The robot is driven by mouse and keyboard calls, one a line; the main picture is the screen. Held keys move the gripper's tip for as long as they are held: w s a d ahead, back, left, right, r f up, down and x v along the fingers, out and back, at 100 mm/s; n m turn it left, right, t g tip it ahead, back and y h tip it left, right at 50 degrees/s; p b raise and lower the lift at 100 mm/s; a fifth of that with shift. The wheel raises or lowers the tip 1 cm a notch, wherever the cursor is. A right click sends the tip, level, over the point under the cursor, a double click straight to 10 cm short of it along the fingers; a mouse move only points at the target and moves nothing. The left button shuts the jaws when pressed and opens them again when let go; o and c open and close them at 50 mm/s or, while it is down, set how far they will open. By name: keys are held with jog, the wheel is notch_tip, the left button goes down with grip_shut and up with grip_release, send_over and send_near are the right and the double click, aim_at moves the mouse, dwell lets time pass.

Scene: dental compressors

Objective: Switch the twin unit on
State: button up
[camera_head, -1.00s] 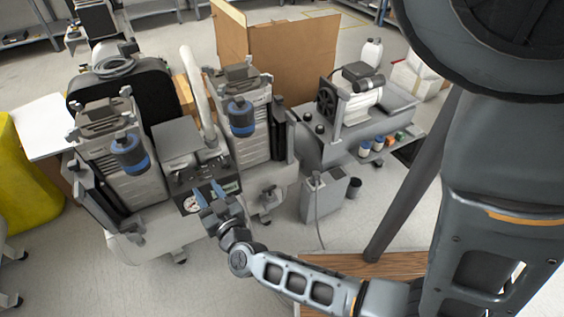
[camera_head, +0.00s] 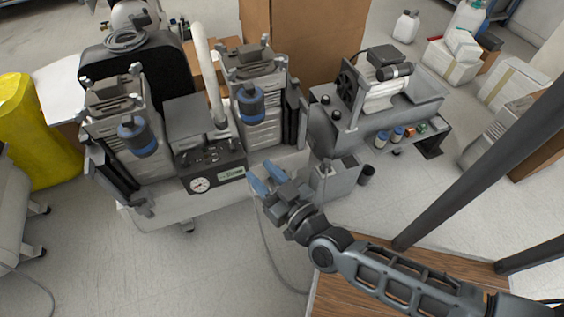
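The twin unit (camera_head: 190,215) is a light grey wheeled base with two ribbed compressor towers, the left tower (camera_head: 150,165) and the right tower (camera_head: 262,133). Each carries a dark blue-banded filter canister. Between them is a dark control panel (camera_head: 212,176) with a round white gauge (camera_head: 200,185), small knobs or switches on top and a greenish label. The switch positions are too small to tell. My gripper (camera_head: 262,183), with blue fingertips, is in front and to the right of the panel. Its fingers are apart, with nothing visible between them.
A grey bench unit with a motor (camera_head: 378,85) stands to the right, with a grey bin (camera_head: 337,182) below it near my gripper. A thin cable (camera_head: 268,250) runs along the floor. A wooden surface (camera_head: 350,290) lies under my arm. A yellow container (camera_head: 35,135) is far left.

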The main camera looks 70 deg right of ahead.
jog(key=shift+s+r, duration=0.35)
jog(key=shift+s, duration=0.2)
jog(key=shift+o, duration=0.2)
jog(key=shift+d, duration=0.1)
